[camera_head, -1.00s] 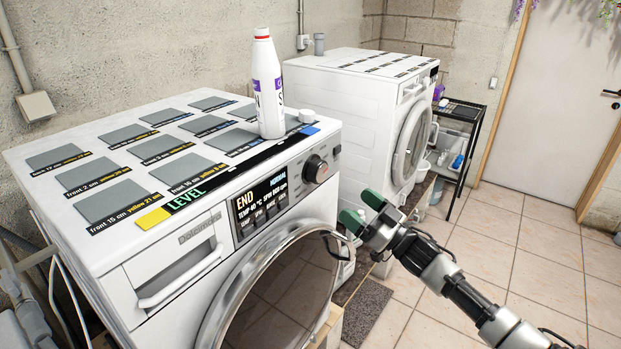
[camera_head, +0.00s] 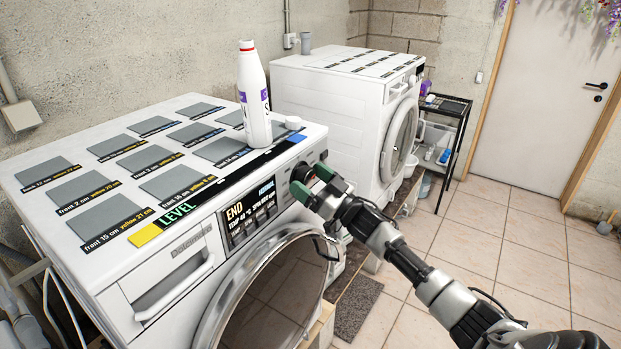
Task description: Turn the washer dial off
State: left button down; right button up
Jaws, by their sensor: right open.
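The washer (camera_head: 187,231) is the nearer white machine at the left, with its round door on the front. Its display (camera_head: 247,214) reads END. The black dial (camera_head: 301,173) sits on the front panel right of the display, and my right gripper (camera_head: 311,182) is at it, partly covering it. The green-padded fingers are open, one on the upper right and one on the lower left. I cannot tell whether they touch the dial. My left gripper is not in view.
A white bottle (camera_head: 254,105) and a small white cap (camera_head: 293,123) stand on the washer top. A second white machine (camera_head: 335,105) stands behind. A black shelf (camera_head: 444,125) and a door (camera_head: 545,95) are at the back right. Tiled floor at the right is clear.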

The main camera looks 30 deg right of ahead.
jog(key=c, duration=0.9)
jog(key=n+y+b, duration=0.1)
jog(key=n, duration=0.1)
jog(key=n+g+y+b, duration=0.1)
jog(key=n, duration=0.1)
jog(key=shift+f+n+b, duration=0.15)
jog(key=shift+n+b, duration=0.2)
jog(key=shift+n, duration=0.05)
jog(key=n+g+y+b, duration=0.1)
jog(key=n, duration=0.2)
jog(key=n+g+y+b, duration=0.1)
jog(key=n, duration=0.2)
jog(key=shift+d+g, duration=0.1)
jog(key=shift+g, duration=0.2)
jog(key=n+g, duration=0.1)
jog(key=n, duration=0.1)
jog(key=n+b, duration=0.1)
jog(key=n, duration=0.1)
jog(key=shift+n+g+y, duration=0.4)
jog(key=n+g+b, duration=0.1)
jog(key=n+g, duration=0.1)
jog(key=n, duration=0.2)
jog(key=shift+r, duration=0.2)
jog(key=shift+n, duration=0.5)
